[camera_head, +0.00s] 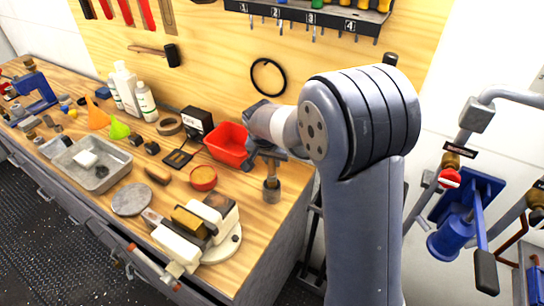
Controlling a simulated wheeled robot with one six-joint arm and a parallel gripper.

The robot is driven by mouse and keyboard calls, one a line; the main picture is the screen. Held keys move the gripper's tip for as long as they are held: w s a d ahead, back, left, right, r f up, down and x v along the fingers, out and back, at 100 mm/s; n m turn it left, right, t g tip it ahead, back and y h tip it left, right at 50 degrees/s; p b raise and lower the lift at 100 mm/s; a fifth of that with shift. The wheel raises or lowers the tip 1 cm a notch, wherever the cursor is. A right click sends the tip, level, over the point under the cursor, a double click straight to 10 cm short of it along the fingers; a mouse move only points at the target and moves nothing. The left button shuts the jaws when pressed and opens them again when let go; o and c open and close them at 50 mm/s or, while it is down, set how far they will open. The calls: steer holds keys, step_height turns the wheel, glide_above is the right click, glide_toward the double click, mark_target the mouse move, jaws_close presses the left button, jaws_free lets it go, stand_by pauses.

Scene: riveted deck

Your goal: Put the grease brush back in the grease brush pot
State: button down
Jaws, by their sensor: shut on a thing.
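My gripper (267,156) points down over the right end of the workbench, just behind and above a small grey-brown cylindrical pot (271,194), which I take for the grease brush pot. The gripper is shut on a thin upright thing, the grease brush (272,171), mostly hidden by the fingers. Its lower part lines up with the pot's mouth. At this size I cannot tell whether its tip is inside the pot or just above it.
A red bin (227,145) stands left of my gripper. The bench's right edge is close to the pot.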

mark_target(272, 167)
steer(key=shift+f+b, duration=1.7)
steer(key=shift+f, duration=0.5)
steer(key=c, duration=1.2)
jaws_free()
steer(key=b+v, duration=0.1)
steer(key=v, duration=0.9)
steer(key=shift+s+r, duration=0.1)
steer(key=shift+r, duration=0.3)
steer(key=p+x, duration=0.2)
steer(key=x, duration=0.8)
steer(key=shift+w+r, duration=0.1)
steer(key=shift+w, duration=0.1)
steer(key=shift+s+r+p, duration=0.1)
steer(key=shift+r+p, duration=0.75)
steer(key=shift+r, duration=0.1)
